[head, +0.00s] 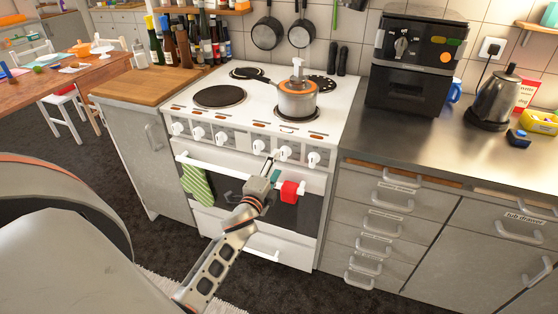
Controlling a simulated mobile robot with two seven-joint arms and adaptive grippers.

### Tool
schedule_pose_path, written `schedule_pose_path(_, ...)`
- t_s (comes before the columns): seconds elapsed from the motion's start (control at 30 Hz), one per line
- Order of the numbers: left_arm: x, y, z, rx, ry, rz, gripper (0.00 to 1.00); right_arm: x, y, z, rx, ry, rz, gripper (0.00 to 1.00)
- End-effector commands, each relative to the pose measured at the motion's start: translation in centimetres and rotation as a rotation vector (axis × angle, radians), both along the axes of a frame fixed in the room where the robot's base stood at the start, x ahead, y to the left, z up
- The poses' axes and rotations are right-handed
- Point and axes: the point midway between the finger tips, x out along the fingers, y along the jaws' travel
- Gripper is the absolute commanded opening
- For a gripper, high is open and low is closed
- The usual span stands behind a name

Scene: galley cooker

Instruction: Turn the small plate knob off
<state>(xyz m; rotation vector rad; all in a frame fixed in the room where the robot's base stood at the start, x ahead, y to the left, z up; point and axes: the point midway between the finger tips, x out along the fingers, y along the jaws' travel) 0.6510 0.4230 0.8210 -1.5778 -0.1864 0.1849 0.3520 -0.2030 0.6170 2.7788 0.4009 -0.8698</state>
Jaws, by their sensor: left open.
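The white cooker (335,122) has a row of several white knobs on its front panel. One knob (284,152) and another knob (258,146) are closest to my left gripper (270,167). The gripper is open and empty, just below and in front of these knobs; I cannot tell whether it touches one. Which knob belongs to the small plate, and how it is turned, is too small to tell. A pot (297,101) stands on the front right plate. My right gripper is out of view.
The oven door below the knobs carries a green striped towel (196,188) and a red cloth (289,192). Bottles (183,47) stand at the left. The counter front (400,148) is clear.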

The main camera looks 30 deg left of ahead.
Motion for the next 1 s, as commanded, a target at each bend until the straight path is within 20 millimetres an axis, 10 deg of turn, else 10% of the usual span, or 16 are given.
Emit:
schedule_pose_path(0.4,-7.0,-1.8,-0.1,-0.004,0.000,-0.001,0.51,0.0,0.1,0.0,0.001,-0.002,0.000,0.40)
schedule_pose_path(1.0,-7.8,-1.9,0.0,-0.002,0.000,0.000,0.51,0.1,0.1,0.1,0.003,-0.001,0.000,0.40)
